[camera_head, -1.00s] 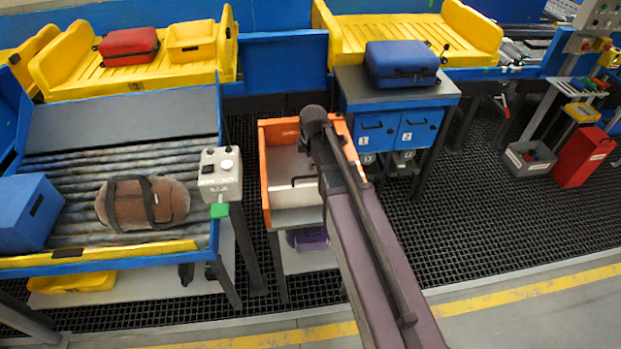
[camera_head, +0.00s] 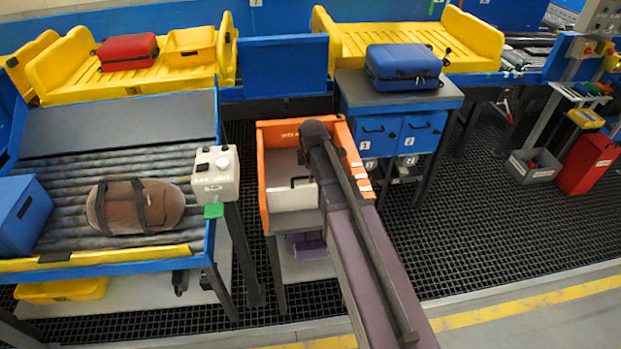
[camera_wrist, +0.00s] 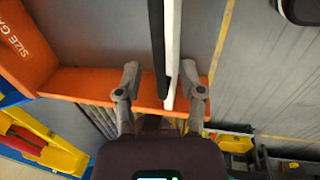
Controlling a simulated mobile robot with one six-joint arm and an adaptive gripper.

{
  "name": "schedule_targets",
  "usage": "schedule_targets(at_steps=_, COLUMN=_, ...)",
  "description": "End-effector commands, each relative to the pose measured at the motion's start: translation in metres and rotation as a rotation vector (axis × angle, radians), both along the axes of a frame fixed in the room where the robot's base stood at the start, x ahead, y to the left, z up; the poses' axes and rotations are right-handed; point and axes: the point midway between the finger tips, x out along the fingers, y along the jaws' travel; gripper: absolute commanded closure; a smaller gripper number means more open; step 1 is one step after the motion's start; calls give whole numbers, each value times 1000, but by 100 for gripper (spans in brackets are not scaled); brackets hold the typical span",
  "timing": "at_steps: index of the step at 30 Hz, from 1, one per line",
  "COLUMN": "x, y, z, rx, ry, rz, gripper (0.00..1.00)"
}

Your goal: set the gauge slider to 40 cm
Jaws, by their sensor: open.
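The size gauge is an orange box (camera_head: 263,190) in the middle of the head view, with white marks along its right wall. The slider is a white plate (camera_head: 292,199) across the box, with a black handle (camera_head: 300,180). My gripper's end is hidden behind my arm in the head view. In the wrist view my gripper (camera_wrist: 161,76) is open. The white plate (camera_wrist: 173,50) and a dark bar beside it, apparently the handle (camera_wrist: 157,45), run between the two fingers. Whether either finger touches them I cannot tell. The slider's reading is not legible.
A roller conveyor (camera_head: 110,160) with a brown bag (camera_head: 135,205) and a control box (camera_head: 215,173) stands left of the gauge. A blue cabinet (camera_head: 420,133) bearing a blue suitcase (camera_head: 403,67) stands close on the right. A purple case (camera_head: 305,246) lies below the gauge.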

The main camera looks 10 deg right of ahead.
Motion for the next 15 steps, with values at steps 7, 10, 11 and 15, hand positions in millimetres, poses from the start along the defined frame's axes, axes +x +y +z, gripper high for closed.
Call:
schedule_targets(at_steps=7, x=1, y=0, z=-7, rx=0, ry=0, rz=0, gripper=49)
schedule_targets(at_steps=10, x=1, y=0, z=-7, rx=0, ry=0, rz=0, gripper=49)
schedule_targets(at_steps=11, x=1, y=0, z=-7, rx=0, ry=0, rz=0, gripper=49)
schedule_targets(at_steps=15, x=1, y=0, z=-7, rx=0, ry=0, rz=0, gripper=49)
